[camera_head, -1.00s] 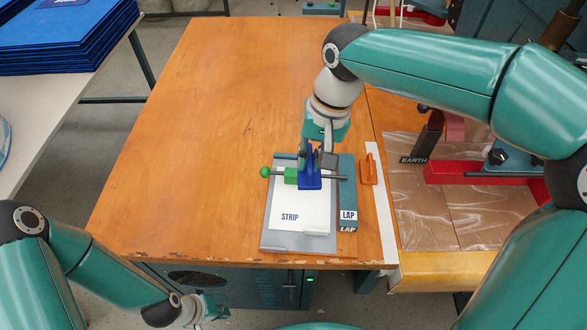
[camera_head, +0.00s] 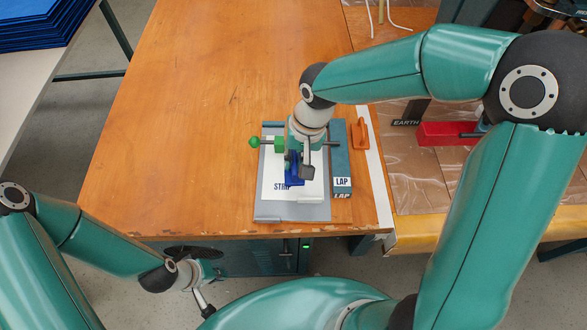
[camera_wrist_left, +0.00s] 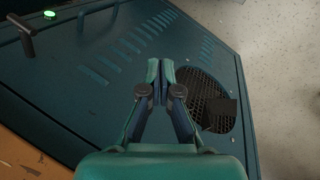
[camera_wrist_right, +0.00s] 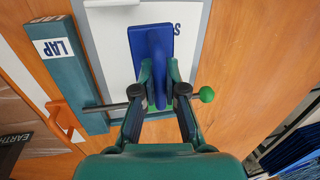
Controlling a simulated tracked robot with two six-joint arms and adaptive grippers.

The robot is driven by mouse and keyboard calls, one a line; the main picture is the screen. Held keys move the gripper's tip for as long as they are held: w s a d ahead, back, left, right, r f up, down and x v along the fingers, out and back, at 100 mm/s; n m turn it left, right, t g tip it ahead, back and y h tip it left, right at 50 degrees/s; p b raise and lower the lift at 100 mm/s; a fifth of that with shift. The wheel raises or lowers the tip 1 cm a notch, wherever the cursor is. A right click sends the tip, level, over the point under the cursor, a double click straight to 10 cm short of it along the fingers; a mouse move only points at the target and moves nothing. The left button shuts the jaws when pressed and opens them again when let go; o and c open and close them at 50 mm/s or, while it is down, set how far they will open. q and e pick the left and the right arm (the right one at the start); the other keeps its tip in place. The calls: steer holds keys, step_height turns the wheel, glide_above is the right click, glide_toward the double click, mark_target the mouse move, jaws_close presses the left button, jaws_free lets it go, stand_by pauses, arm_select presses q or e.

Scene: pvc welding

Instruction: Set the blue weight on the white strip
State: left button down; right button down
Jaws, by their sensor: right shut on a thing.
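The blue weight (camera_head: 293,172) is in my right gripper (camera_head: 302,165), over the white strip (camera_head: 309,186). In the right wrist view, the fingers are shut on the upright part of the blue weight (camera_wrist_right: 151,42), whose flat part lies over the strip (camera_wrist_right: 111,35). I cannot tell whether it touches the strip. The weight partly covers the "STRIP" lettering. My left gripper (camera_head: 207,301) is low, off the table's front edge, empty. In the left wrist view, its fingertips (camera_wrist_left: 160,72) are together.
A green block (camera_head: 279,146) on a dark rod with a green knob (camera_head: 254,142) lies behind the weight. The teal LAP block (camera_head: 341,160) and an orange tool (camera_head: 360,133) stand to the right. The table's left side is clear.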

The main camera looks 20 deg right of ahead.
steer(key=shift+f, duration=2.25)
steer(key=shift+f, duration=0.1)
steer(key=c, duration=1.2)
jaws_free()
steer(key=shift+c, duration=0.2)
step_height(320, 180, up, 12)
steer(key=d, duration=0.2)
steer(key=shift+s+d, duration=0.15)
steer(key=shift+s, duration=0.2)
